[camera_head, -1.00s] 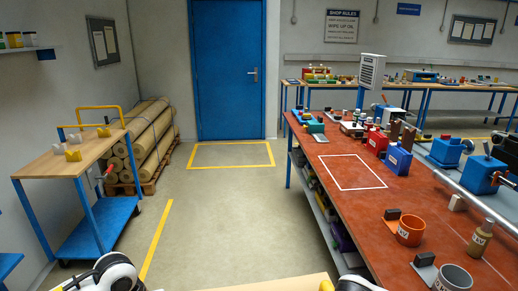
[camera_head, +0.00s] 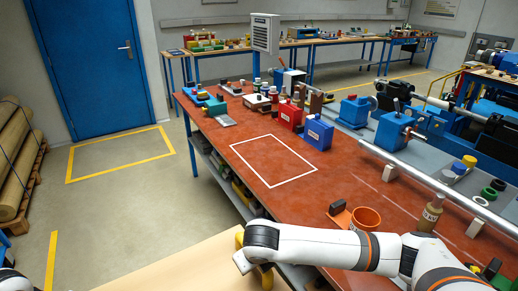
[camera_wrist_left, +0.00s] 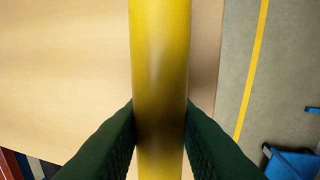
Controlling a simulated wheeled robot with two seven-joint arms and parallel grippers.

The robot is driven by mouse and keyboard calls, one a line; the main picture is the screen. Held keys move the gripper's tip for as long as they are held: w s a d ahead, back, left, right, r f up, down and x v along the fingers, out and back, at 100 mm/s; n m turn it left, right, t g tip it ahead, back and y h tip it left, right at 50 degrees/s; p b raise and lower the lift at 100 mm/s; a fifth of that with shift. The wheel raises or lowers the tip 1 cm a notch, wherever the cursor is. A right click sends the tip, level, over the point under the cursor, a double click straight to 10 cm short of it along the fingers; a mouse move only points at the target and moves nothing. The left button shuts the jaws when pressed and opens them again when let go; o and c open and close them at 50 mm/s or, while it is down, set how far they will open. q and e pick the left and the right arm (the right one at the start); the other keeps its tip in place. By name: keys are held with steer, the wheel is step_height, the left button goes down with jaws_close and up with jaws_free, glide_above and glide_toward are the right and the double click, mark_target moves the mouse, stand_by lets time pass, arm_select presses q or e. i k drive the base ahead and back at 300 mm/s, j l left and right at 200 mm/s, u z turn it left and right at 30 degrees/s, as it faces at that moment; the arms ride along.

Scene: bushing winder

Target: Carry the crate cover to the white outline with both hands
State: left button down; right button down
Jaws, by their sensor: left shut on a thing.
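The crate cover (camera_head: 165,268) is a pale wooden panel at the bottom of the head view, with its near part cut off. In the left wrist view, its wooden face (camera_wrist_left: 65,75) lies behind a yellow bar handle (camera_wrist_left: 160,45). My left gripper (camera_wrist_left: 160,118) is shut on this handle, with one dark green finger on each side. The white outline (camera_head: 274,160) is an empty rectangle on the red bench top (camera_head: 360,190).
Blue (camera_head: 318,132) and red (camera_head: 291,115) bins stand beyond the outline. A yellow-framed floor area (camera_head: 120,153) is clear. Rolls (camera_head: 18,150) lie at the left.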

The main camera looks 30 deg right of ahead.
mark_target(271, 157)
steer(key=i, duration=1.25)
steer(key=i+j+z, duration=0.25)
steer(key=i, duration=0.9)
steer(key=i+z, duration=0.15)
steer(key=z, duration=0.25)
steer(key=i+z, duration=0.2)
steer(key=z, duration=0.25)
steer(key=i+z, duration=0.15)
steer(key=z, duration=0.25)
steer(key=i+j+z, duration=0.15)
steer(key=z, duration=0.3)
steer(key=i+j+z, duration=0.1)
steer(key=z, duration=0.3)
steer(key=i+j+z, duration=0.1)
steer(key=j+z, duration=0.2)
steer(key=z, duration=0.15)
steer(key=i+j+z, duration=0.3)
steer(key=k+l, duration=0.05)
steer(key=k, duration=0.05)
